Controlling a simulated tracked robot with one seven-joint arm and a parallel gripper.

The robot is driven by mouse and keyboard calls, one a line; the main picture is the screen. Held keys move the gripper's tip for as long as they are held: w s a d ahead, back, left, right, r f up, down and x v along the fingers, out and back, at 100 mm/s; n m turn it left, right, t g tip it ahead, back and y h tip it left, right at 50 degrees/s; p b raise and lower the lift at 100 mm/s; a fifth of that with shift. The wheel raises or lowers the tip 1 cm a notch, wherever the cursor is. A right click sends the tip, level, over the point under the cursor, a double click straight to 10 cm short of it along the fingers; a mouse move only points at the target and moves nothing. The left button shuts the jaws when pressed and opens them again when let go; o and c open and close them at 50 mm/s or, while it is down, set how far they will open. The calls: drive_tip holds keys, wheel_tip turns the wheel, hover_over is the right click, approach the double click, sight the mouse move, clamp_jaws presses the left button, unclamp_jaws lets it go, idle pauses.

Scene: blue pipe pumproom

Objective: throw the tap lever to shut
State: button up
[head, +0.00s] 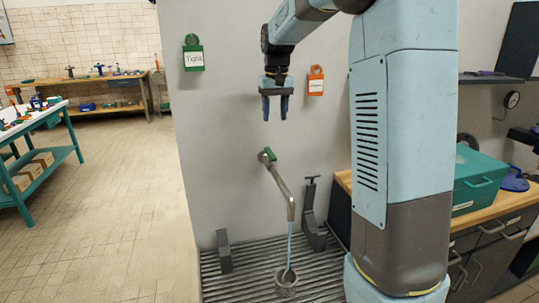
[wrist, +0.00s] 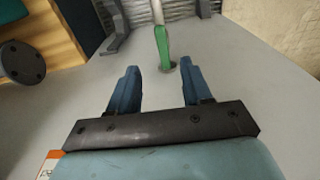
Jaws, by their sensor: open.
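The tap (head: 283,185) comes out of the grey wall panel, and its spout slopes down to the right. Its green lever (head: 270,154) sits at the wall end; in the wrist view the lever (wrist: 162,45) lies beyond my fingertips, roughly midway between them. A pale blue stream (head: 290,242) runs from the spout into a small grey cup (head: 286,284) on the slatted grating. My gripper (head: 275,110) is open and empty, above the tap and apart from it, fingers pointing down. In the wrist view my gripper (wrist: 160,72) shows both blue fingers spread.
A green tag (head: 193,57) and an orange tag (head: 316,82) hang on the wall. Grey brackets stand left (head: 224,252) and right (head: 312,215) of the cup. A bench with a teal box (head: 475,178) is at right. The wall around the lever is bare.

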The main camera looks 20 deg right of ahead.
approach(270, 152)
drive_tip(key=shift+g, duration=0.3)
wheel_tip(270, 152, down, 10)
drive_tip(key=shift+w+f, duration=0.1)
drive_tip(key=shift+f, duration=0.1)
idle(0.4)
